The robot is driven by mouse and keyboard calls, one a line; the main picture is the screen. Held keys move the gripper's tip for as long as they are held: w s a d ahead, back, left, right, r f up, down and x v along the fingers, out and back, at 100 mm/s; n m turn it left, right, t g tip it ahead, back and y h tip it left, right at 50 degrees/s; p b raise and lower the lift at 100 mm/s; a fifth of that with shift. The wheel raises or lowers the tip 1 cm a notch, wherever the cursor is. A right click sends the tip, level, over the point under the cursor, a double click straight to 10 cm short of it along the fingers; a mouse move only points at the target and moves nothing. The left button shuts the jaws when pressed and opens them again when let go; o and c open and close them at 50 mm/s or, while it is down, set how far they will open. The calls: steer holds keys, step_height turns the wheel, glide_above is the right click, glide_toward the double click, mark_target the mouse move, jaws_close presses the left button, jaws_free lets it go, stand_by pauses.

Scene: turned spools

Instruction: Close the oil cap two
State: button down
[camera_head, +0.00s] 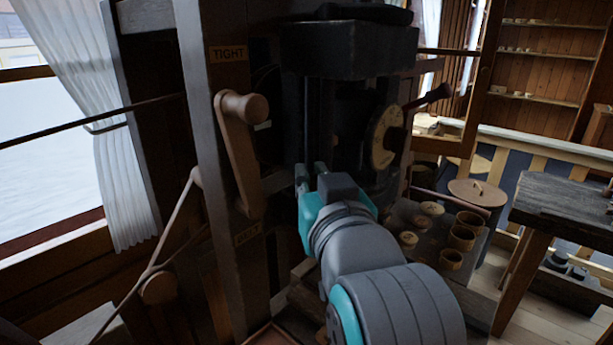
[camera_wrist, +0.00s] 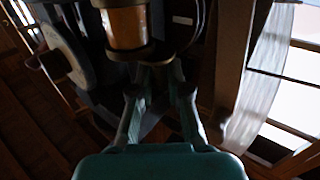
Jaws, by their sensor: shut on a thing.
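My gripper (camera_head: 311,170) reaches into the dark machine beside its upright post, and its fingers also show in the wrist view (camera_wrist: 161,75). The fingertips are closed on a small dark part at the rim of an amber oil cup (camera_wrist: 127,27). This part looks like an oil cap, but the fingers and shadow mostly hide it. I cannot read any number on it. In the head view the cup and cap cannot be made out in the dark behind my gripper.
A wooden crank handle (camera_head: 240,150) hangs on the post, left of my gripper. A round dial (camera_head: 386,137) with a dark handle is to the right. Several wooden cups stand on a rack (camera_head: 405,215) at lower right. A dark table (camera_head: 560,200) stands farther right.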

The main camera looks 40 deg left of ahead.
steer(key=n+g+y, duration=0.1)
steer(key=g, duration=0.1)
steer(key=w+d+n+g+y, duration=0.1)
steer(key=n+g, duration=0.1)
steer(key=n+g+y, duration=0.1)
steer(key=g, duration=0.1)
steer(key=shift+w+d+n+g+y, duration=0.2)
steer(key=shift+w+n+g+y, duration=0.1)
steer(key=shift+n, duration=0.1)
steer(key=n+g, duration=0.1)
steer(key=g, duration=0.1)
steer(key=w+n+g, duration=0.1)
steer(key=n+g, duration=0.1)
steer(key=g, duration=0.1)
steer(key=n+g, duration=0.2)
steer(key=g, duration=0.1)
steer(key=shift+w+d+y, duration=0.15)
steer(key=shift+w+y, duration=0.1)
steer(key=shift+y, duration=0.05)
steer(key=shift+n+g, duration=0.3)
steer(key=c, duration=1.1)
jaws_free()
steer(key=d, duration=0.4)
steer(key=w+d, duration=0.1)
steer(key=d, duration=0.2)
steer(key=w+d, duration=0.1)
steer(key=d, duration=0.3)
steer(key=shift+w+d, duration=0.2)
steer(key=shift+d, duration=0.15)
